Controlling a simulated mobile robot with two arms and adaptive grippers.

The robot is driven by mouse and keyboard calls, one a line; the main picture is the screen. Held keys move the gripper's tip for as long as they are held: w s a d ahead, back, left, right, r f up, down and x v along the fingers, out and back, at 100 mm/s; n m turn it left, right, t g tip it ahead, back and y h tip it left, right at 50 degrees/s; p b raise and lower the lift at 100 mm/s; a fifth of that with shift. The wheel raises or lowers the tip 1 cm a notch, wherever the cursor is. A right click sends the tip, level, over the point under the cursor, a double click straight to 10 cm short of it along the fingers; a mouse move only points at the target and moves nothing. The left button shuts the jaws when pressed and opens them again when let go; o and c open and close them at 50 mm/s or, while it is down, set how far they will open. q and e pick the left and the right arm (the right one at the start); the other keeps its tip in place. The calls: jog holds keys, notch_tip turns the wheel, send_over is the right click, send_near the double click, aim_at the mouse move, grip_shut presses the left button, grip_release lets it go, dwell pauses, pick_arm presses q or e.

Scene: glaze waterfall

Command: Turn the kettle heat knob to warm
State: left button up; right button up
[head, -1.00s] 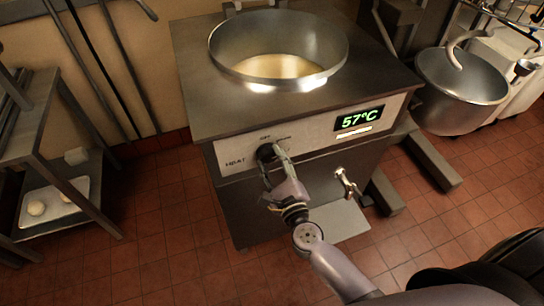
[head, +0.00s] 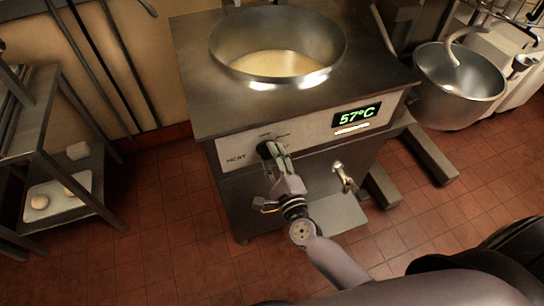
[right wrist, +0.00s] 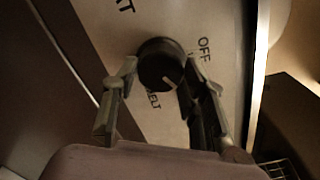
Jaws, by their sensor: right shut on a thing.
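The kettle (head: 205,100) is a steel cabinet with a round open pot of pale liquid in its top. Its front panel has a black heat knob (head: 266,149) beside the word HEAT, and a green display (head: 357,115) reading 57°C. My right gripper (head: 277,160) is shut on the knob. In the right wrist view its fingers (right wrist: 155,88) stand on both sides of the knob (right wrist: 158,62). The knob's white mark points to the lower right, between OFF and a partly hidden label ending in ELT. A finger covers the label there. My left gripper is not in view.
A drain tap (head: 343,178) sticks out below the panel, right of my right gripper. A mixer bowl (head: 460,90) stands at the right. A metal rack (head: 50,150) with a tray of pale round pieces stands at the left. Tiled floor is open in front.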

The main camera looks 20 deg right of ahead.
jog(key=o, duration=1.2)
jog(key=shift+c, duration=0.2)
jog(key=s, duration=1.2)
jog(key=shift+d, duration=0.2)
